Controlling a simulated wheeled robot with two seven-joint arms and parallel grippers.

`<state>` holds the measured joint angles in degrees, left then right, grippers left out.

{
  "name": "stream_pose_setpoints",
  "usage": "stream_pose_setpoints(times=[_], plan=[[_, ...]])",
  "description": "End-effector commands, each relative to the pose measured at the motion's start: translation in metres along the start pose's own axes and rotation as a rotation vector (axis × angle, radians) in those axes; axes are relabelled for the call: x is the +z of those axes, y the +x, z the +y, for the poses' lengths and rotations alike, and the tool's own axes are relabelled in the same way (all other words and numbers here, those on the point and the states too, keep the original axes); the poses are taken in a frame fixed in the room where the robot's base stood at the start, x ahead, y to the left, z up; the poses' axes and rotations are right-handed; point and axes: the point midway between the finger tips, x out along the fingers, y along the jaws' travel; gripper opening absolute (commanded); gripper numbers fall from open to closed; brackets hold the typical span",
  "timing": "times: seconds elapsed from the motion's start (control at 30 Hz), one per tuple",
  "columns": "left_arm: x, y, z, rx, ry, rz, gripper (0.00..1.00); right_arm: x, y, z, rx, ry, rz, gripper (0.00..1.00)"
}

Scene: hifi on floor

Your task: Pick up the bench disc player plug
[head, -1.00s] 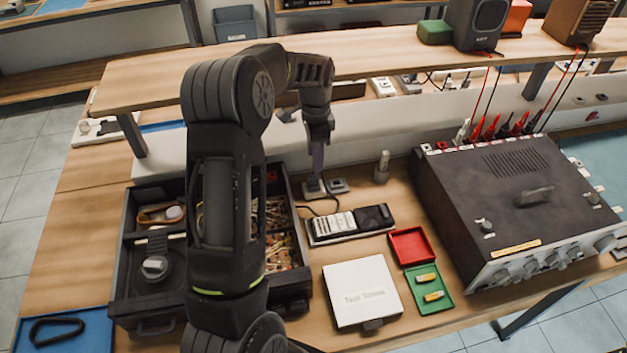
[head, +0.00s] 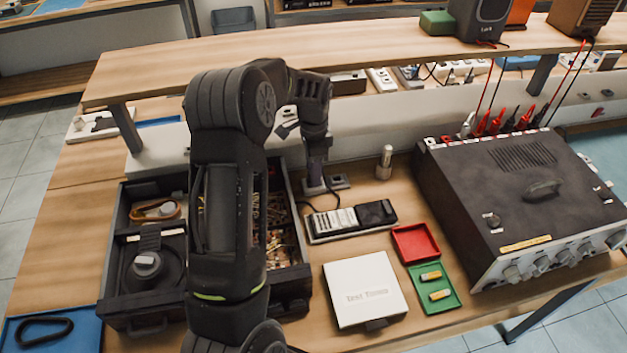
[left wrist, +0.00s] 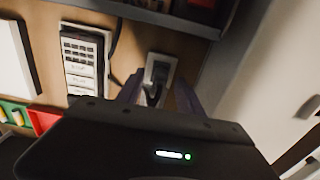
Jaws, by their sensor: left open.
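My left gripper (head: 316,181) points down, open, just over a grey socket plate (head: 338,183) on the bench in front of the low back wall. In the left wrist view its two fingers (left wrist: 158,96) stand either side of a small dark plug (left wrist: 152,92) at the socket plate (left wrist: 161,68). The plug is partly hidden by the wrist body, and in the head view the gripper covers it. A dark cable (head: 306,205) runs from there toward a remote-like device. I cannot tell whether the fingers touch the plug. The right gripper is not in view.
The remote-like device (head: 350,220) lies just in front of the socket. A small grey cylinder (head: 384,163) stands to its right. An open black toolbox (head: 125,240) is at left, a large power unit (head: 520,195) at right. A shelf (head: 400,55) overhangs behind.

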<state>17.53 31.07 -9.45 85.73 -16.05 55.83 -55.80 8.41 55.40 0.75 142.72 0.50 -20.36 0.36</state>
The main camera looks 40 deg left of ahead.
Motion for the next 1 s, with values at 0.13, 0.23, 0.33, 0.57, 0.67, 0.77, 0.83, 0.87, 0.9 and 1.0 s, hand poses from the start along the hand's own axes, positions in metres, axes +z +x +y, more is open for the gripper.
stream_pose_setpoints(times=[0.13,0.23,0.33,0.57,0.67,0.77,0.83,0.87,0.9,1.0], plan=[[0.0001,-0.0012,-0.0001,0.0,0.0,0.0,0.44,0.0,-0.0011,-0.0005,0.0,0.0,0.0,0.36],[0.0001,-0.0013,-0.0001,0.0,0.0,0.0,0.44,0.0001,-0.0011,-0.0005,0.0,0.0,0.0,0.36],[0.0001,-0.0013,-0.0001,0.0,-0.001,0.0,0.44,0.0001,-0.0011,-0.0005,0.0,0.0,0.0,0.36],[0.0001,-0.0014,-0.0001,0.0,0.0,0.0,0.41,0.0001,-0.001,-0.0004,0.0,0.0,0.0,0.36],[0.0001,-0.0014,-0.0001,0.0,0.0,0.0,0.33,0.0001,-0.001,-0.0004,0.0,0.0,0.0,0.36],[0.0001,-0.0014,-0.0001,0.0,0.0,0.0,0.25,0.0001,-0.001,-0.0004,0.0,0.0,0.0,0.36],[0.0001,-0.0014,-0.0001,0.0,0.0,0.0,0.19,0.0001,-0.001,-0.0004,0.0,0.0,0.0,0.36],[0.0001,-0.0014,-0.0001,0.0,0.0,0.0,0.17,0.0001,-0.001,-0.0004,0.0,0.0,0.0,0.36],[0.0001,-0.0014,-0.0001,0.0,0.0,0.0,0.13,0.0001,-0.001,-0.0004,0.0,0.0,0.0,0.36],[0.0001,-0.0014,-0.0001,0.0,0.0,0.0,0.05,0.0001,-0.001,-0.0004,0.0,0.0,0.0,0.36]])
